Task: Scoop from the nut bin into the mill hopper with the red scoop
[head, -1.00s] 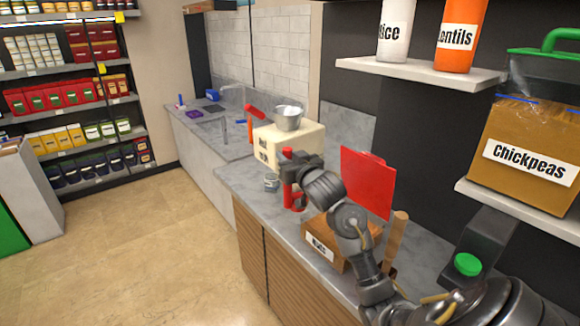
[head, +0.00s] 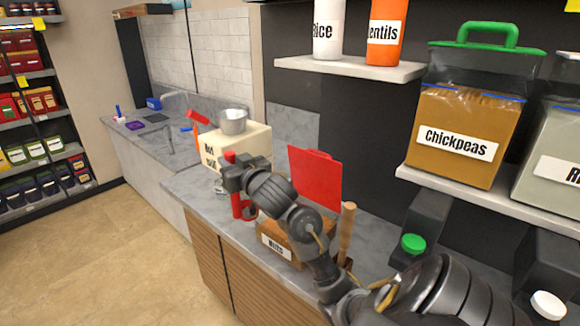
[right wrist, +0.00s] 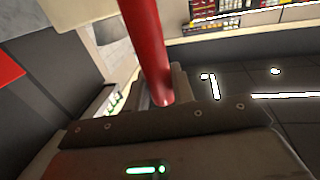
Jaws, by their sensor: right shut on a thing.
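My right gripper (head: 236,178) is shut on the red scoop (head: 241,207). Red shows above and below the fingers in the head view, and a red shaft (right wrist: 150,50) rises from the jaws in the right wrist view. The scoop stands about upright, in front of the mill and left of the bin; its contents cannot be seen. The nut bin (head: 275,246) is a wooden box labelled Nuts, partly hidden by my right arm. The cream mill (head: 252,143) carries a metal hopper (head: 233,121) on top. My left gripper is not in view.
A red board (head: 315,180) stands upright behind the bin, and a wooden handle (head: 346,232) rises right of it. Shelves with jars and a Chickpeas container (head: 460,138) overhang at the right. A dispenser with a green knob (head: 413,243) stands below. The sink counter lies beyond the mill.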

